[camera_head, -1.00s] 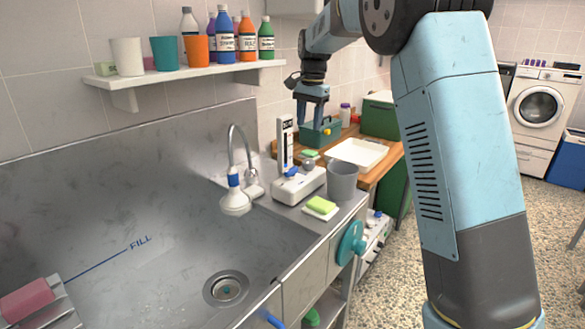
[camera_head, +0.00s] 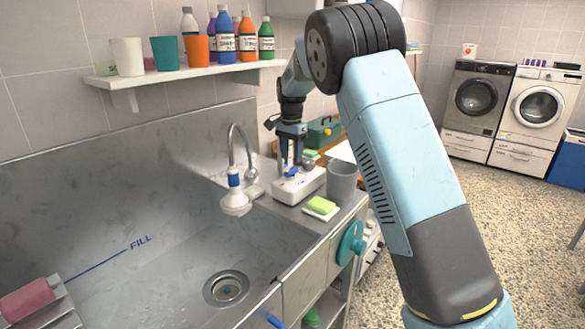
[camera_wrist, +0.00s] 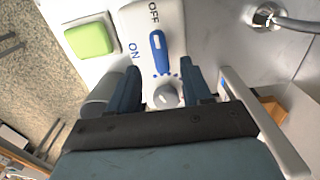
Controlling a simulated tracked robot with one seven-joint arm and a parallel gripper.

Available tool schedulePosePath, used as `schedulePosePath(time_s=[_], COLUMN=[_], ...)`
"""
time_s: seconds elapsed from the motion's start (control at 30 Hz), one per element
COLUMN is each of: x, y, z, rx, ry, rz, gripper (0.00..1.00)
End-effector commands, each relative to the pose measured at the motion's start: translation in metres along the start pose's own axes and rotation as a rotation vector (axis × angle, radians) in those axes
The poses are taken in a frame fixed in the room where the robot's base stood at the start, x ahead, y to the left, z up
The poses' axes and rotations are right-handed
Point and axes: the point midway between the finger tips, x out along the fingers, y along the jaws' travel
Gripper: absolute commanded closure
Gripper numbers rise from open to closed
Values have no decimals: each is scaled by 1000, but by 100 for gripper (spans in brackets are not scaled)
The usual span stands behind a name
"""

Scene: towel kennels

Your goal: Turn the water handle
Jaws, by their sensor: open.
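The water handle is a blue lever (camera_wrist: 157,52) on a white box (camera_wrist: 172,20) marked ON and OFF. In the wrist view, the lever's far end points up towards OFF, with ON to its left. The lever (camera_head: 291,173) also shows on the box (camera_head: 302,186) beside the sink in the head view. My gripper (camera_head: 290,164) hangs above the box, fingers down. In the wrist view my gripper (camera_wrist: 161,84) is open, its fingers on either side of a round grey knob (camera_wrist: 166,96) at the lever's base. I cannot tell whether they touch anything.
The faucet (camera_head: 236,160) with its shower head stands left of the box. A grey cup (camera_head: 342,182) and a yellow-green sponge (camera_head: 321,205) are close on the right. The steel sink (camera_head: 150,275) lies to the left. A bottle shelf (camera_head: 190,73) hangs above.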

Motion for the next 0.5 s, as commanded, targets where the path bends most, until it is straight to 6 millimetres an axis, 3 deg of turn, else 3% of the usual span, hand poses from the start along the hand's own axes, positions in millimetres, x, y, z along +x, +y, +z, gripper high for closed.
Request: schedulePosePath(time_s=[0.2,0.5], x=[34,52], y=[0,0], z=[0,-1], rx=[-1,0], ry=[0,0], rz=[2,-1], gripper=[51,51])
